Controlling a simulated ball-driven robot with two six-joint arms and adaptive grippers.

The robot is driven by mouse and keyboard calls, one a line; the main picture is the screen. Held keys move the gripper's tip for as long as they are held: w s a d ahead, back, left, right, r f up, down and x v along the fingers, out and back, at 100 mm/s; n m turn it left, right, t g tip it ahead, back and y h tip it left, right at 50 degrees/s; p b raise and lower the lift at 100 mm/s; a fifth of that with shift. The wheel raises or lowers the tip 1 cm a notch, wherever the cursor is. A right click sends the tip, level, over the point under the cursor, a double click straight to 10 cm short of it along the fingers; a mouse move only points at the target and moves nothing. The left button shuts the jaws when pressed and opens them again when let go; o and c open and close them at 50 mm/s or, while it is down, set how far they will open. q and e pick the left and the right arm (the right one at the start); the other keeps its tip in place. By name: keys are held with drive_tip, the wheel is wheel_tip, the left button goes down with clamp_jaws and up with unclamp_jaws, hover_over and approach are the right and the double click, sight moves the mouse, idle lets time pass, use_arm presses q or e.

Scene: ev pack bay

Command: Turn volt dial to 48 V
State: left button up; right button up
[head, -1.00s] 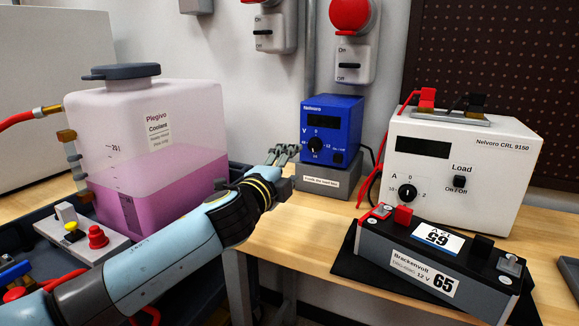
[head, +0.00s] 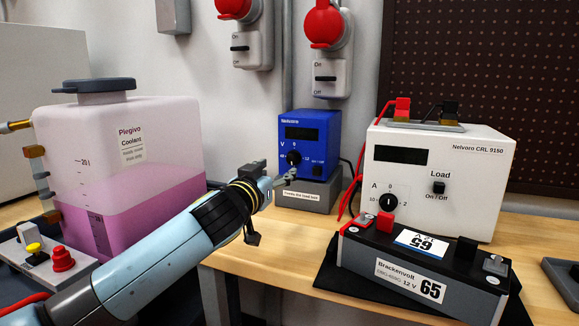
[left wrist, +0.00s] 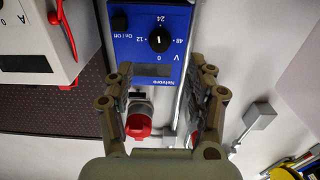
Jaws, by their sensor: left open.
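The blue Nelvoro power unit (head: 309,130) stands on a grey block at the back of the bench. Its black volt dial (head: 293,158) is on the front, below a dark display. In the left wrist view the unit is upside down, with the dial (left wrist: 160,39) ringed by 0, 12, 24 and 48. My left gripper (head: 282,178) is open and empty, in front of and just below the dial. In the left wrist view its spread fingers (left wrist: 163,88) are apart from the dial. My right gripper is out of view.
A white load unit (head: 440,170) stands right of the blue unit, behind a black and grey battery (head: 425,265). A coolant tank (head: 120,165) is at left, near my left arm. Wall switches (head: 325,75) hang above.

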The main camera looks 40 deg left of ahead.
sight(291, 160)
use_arm(q)
drive_tip(key=x, duration=0.8)
drive_tip(key=shift+w, duration=0.4)
clamp_jaws()
